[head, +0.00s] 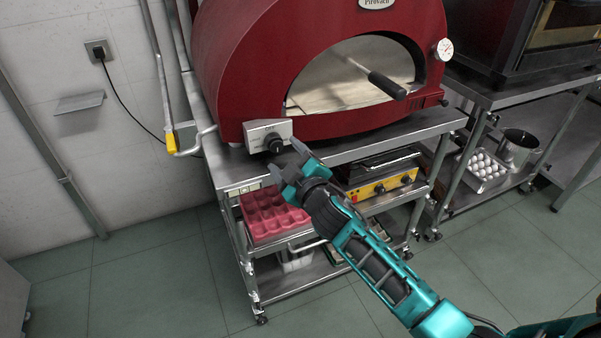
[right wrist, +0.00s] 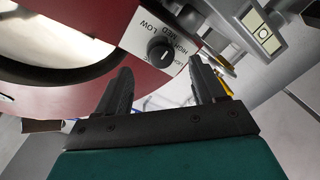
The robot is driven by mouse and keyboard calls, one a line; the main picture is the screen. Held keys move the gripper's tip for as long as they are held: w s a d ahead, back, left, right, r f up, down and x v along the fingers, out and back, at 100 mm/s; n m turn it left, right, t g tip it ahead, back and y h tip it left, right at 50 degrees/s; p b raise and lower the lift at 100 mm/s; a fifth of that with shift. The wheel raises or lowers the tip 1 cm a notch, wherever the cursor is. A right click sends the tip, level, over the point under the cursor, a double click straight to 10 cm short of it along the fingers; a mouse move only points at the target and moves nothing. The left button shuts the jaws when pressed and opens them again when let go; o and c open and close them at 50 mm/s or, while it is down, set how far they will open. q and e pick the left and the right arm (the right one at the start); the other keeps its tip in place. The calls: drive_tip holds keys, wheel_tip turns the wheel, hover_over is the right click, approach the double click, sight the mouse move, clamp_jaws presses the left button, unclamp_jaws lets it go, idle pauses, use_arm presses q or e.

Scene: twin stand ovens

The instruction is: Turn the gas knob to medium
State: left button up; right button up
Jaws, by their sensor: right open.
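The gas knob (head: 274,142) is a round black knob on a small grey control box (head: 258,130) at the front left of the red oven (head: 300,60). In the right wrist view the knob (right wrist: 160,52) sits on a pale plate with LOW, MED and HIGH marked around it. A small white mark shows on the knob, but I cannot tell for sure which label it points to. My right gripper (head: 285,160) is open and empty just in front of the knob. In the right wrist view its fingers (right wrist: 160,67) stand apart either side of the knob, seemingly short of it. My left gripper is not in view.
A steel stand (head: 350,150) carries the oven. A black-handled tool (head: 387,85) sticks out of the oven mouth. Below are a yellow-fronted appliance (head: 380,187) and a red egg tray (head: 270,213). A yellow-handled pipe valve (head: 171,143) is on the left. Floor in front is clear.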

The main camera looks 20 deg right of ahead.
drive_tip(key=s, duration=0.7)
drive_tip(key=shift+d+r, duration=0.15)
drive_tip(key=shift+d, duration=0.1)
drive_tip(key=s+a+f+m+g+y, duration=0.1)
drive_tip(key=s+f+m+g, duration=0.5)
drive_tip(key=s+f, duration=1.1)
drive_tip(key=s+a+m, duration=0.1)
drive_tip(key=s, duration=0.2)
drive_tip(key=shift+f+g, duration=0.3)
drive_tip(key=shift+f, duration=0.05)
